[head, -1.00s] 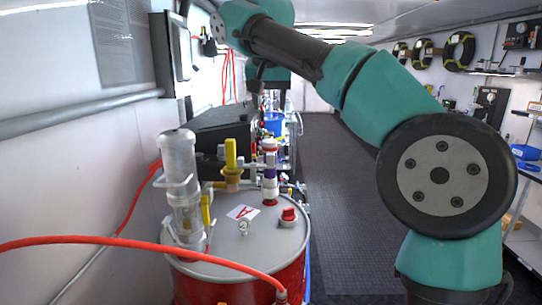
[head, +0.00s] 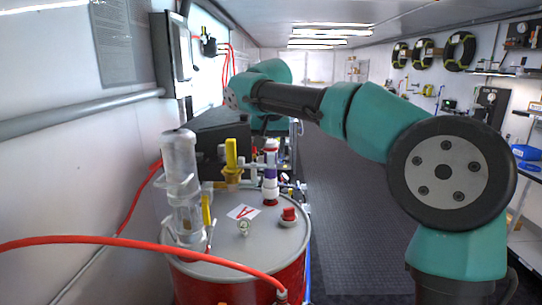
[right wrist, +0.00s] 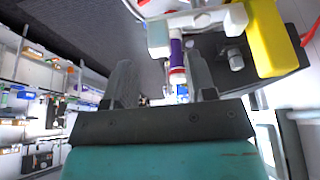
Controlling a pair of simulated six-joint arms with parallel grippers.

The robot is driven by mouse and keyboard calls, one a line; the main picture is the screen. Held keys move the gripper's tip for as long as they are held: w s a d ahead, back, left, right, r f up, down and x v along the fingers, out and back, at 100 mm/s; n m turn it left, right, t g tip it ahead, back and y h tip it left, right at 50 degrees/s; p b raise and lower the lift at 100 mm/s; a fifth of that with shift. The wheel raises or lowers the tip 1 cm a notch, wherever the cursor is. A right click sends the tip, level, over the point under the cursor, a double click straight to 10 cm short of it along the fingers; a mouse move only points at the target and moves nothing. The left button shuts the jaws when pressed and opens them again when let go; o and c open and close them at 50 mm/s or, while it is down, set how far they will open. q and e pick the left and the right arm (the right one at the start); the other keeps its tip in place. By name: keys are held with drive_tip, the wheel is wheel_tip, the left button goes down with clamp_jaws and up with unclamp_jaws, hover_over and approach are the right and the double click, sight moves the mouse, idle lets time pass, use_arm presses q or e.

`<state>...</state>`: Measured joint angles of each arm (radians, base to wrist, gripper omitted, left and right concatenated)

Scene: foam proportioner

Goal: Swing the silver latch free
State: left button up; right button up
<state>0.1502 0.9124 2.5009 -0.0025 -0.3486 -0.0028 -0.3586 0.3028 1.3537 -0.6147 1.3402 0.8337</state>
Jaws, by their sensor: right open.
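I cannot make out the silver latch for certain in either view. My right gripper (right wrist: 161,82) is open in the right wrist view, with nothing between its two dark fingers. Beyond the fingers are a white and purple fitting (right wrist: 177,50) and a large yellow handle (right wrist: 272,38). In the head view my right arm reaches over the far side of the red drum (head: 235,285), and the gripper is mostly hidden behind the fittings there. My left gripper is not in view.
A yellow valve handle (head: 231,153), a clear cylinder (head: 180,165) and a red cap (head: 288,215) stand on the drum lid. An orange hose (head: 120,241) crosses in front. A black case (head: 218,135) sits behind. The floor at the right is clear.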

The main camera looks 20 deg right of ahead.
sight(271, 153)
drive_tip(key=shift+x, duration=2.3)
drive_tip(key=c, duration=0.9)
